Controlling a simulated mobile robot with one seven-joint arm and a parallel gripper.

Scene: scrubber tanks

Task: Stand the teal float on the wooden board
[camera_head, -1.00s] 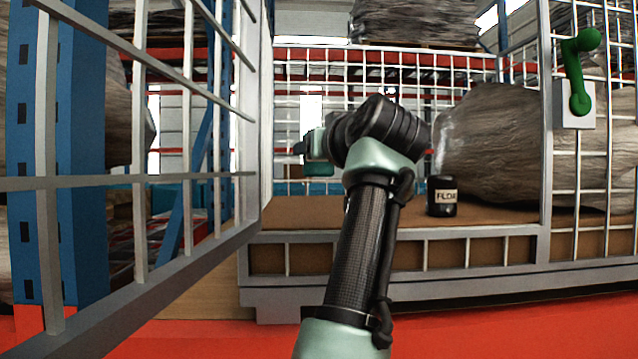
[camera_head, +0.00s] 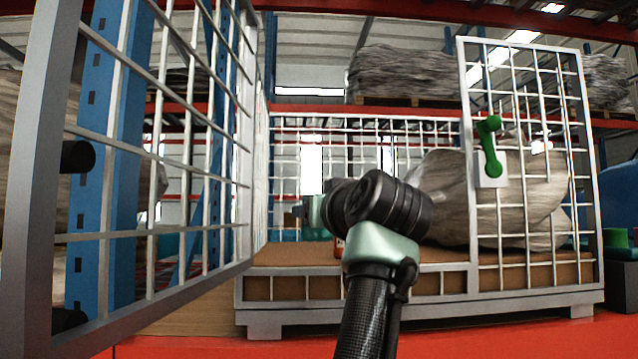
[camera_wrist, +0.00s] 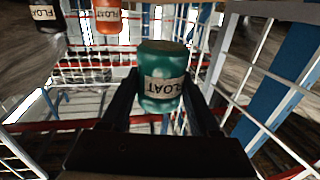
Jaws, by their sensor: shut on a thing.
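The teal float (camera_wrist: 163,75) is a short cylinder with a cream FLOAT label. In the wrist view it sits between the two fingers of my gripper (camera_wrist: 160,100), which is shut on it. In the head view my gripper (camera_head: 311,212) is at the left of my wrist, above the cage's brown deck, and my own arm hides much of it. A pale wooden surface (camera_head: 185,312) lies low at the left, beside the cage base; I cannot tell whether it or the brown deck (camera_head: 285,256) is the wooden board.
An orange float (camera_wrist: 107,16) and a black float (camera_wrist: 44,14) show at the wrist view's top. A mesh gate (camera_head: 200,200) stands open at left. A mesh panel with a green handle (camera_head: 490,150) closes the right front. A wrapped bale (camera_head: 445,190) fills the deck's right.

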